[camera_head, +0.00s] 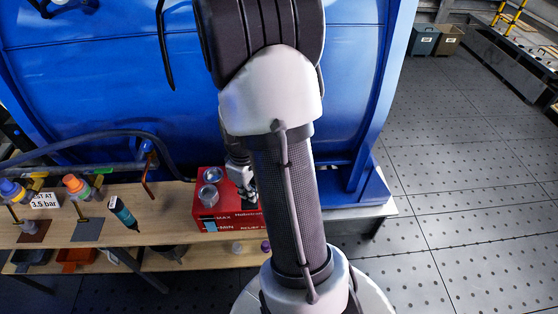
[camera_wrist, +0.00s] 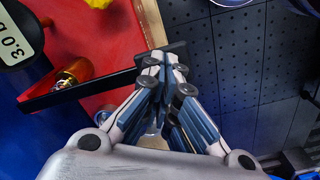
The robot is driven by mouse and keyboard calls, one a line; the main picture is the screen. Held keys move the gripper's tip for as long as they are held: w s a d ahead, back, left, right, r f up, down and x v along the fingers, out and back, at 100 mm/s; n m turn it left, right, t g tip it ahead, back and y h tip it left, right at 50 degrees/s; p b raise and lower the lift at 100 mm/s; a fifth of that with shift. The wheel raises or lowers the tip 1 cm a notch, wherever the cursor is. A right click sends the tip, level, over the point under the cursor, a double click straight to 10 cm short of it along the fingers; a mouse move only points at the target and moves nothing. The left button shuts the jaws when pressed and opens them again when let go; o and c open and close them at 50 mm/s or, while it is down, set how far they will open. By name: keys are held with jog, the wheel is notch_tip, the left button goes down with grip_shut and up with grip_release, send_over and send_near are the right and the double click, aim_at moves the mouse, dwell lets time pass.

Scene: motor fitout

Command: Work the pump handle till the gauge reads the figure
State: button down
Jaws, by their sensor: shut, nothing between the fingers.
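A black rounded part with a white label (camera_wrist: 15,45) reads "3.0 b" and is cut off by the left edge. A dark bar (camera_wrist: 75,90) runs across the red top to my fingertips; it may be the pump handle. My gripper (camera_wrist: 163,62) is shut with nothing between its fingers, close beside the bar's end. Contact cannot be told. In the head view my gripper (camera_head: 246,190) is partly hidden by my arm.
Small coloured fittings and a dark-teal tool (camera_head: 122,212) are left of the unit. A large blue casing (camera_head: 110,80) rises behind. Open floor (camera_head: 460,210) lies to the right.

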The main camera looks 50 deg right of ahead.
notch_tip(320, 180, down, 3)
jog(key=shift+w+d+f+b, duration=0.15)
jog(key=shift+f+b, duration=0.05)
jog(key=shift+b, duration=0.85)
jog(key=r+p, duration=0.4)
jog(key=r, duration=0.1)
jog(key=r+p, duration=0.2)
jog(key=r, duration=0.1)
jog(key=shift+s+a+r+p, duration=0.2)
jog(key=shift+s+a+p, duration=0.1)
jog(key=shift+a+p, duration=0.1)
jog(key=shift+d+r, duration=0.1)
notch_tip(320, 180, up, 5)
jog(key=p, duration=0.4)
jog(key=shift+w, duration=0.1)
